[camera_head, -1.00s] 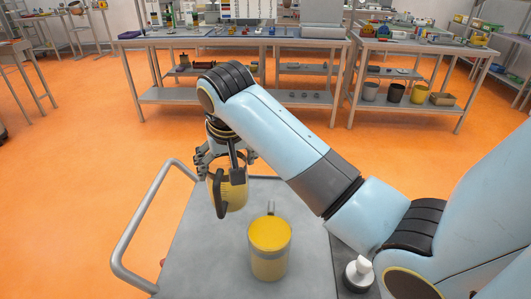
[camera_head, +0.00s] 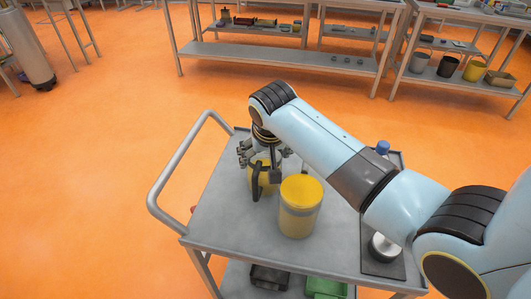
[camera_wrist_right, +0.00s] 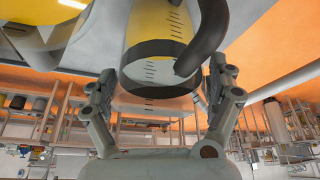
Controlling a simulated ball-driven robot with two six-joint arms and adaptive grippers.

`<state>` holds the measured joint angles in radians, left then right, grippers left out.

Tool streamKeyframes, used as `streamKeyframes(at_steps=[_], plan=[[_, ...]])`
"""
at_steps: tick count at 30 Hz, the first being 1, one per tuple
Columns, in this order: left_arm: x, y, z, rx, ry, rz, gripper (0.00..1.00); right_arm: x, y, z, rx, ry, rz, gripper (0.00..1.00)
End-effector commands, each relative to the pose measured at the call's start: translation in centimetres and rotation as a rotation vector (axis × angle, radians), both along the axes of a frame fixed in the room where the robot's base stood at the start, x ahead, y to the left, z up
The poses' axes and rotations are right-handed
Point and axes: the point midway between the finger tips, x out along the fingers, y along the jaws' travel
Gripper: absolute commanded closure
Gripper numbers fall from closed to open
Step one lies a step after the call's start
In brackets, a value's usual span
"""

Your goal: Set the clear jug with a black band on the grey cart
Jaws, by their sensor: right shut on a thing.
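The clear jug (camera_head: 268,183) has a black band, a black handle and a yellow tint. It is over the left back part of the grey cart's top (camera_head: 222,214), behind and left of a yellow-lidded canister. I cannot tell whether its base touches the top. My right gripper (camera_head: 264,156) is shut on the jug from above. In the right wrist view the jug (camera_wrist_right: 160,22) lies between the fingers of my right gripper (camera_wrist_right: 160,75), with its black band and graduation marks showing. My left gripper is not in view.
The yellow-lidded canister (camera_head: 300,207) stands close to the jug. A silver-white item (camera_head: 383,246) on a dark pad and a blue-capped item (camera_head: 383,147) are at the cart's right. The cart's handle rail (camera_head: 165,180) is at the left. The left front of the top is clear.

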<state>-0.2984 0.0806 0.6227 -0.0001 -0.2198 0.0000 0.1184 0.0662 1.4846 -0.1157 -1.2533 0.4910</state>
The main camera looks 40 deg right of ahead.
Motion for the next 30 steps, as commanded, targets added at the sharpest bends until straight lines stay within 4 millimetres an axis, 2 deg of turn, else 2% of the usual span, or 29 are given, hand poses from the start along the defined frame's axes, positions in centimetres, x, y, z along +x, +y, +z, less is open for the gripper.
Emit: streamKeyframes(at_steps=[7,8,9,10,20,23,30], plan=[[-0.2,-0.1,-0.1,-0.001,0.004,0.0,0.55,0.1,0.0,-0.1,0.0,-0.003,-0.001,0.69],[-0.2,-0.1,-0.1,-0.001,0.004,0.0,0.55,0.0,0.0,-0.1,0.0,-0.001,0.0,0.07],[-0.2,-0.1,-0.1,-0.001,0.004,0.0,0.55,0.0,0.0,-0.1,0.0,-0.001,0.0,0.02],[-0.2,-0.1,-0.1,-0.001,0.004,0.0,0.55,0.0,0.0,-0.1,0.0,-0.001,0.0,0.0],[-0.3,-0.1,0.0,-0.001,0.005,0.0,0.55,-0.1,0.1,0.4,0.001,-0.001,-0.001,0.0],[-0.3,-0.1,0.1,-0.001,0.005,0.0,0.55,-0.5,0.3,1.7,0.001,-0.004,0.0,0.0],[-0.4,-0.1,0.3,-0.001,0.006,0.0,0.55,-2.3,1.3,6.6,0.001,-0.005,-0.001,0.0]])
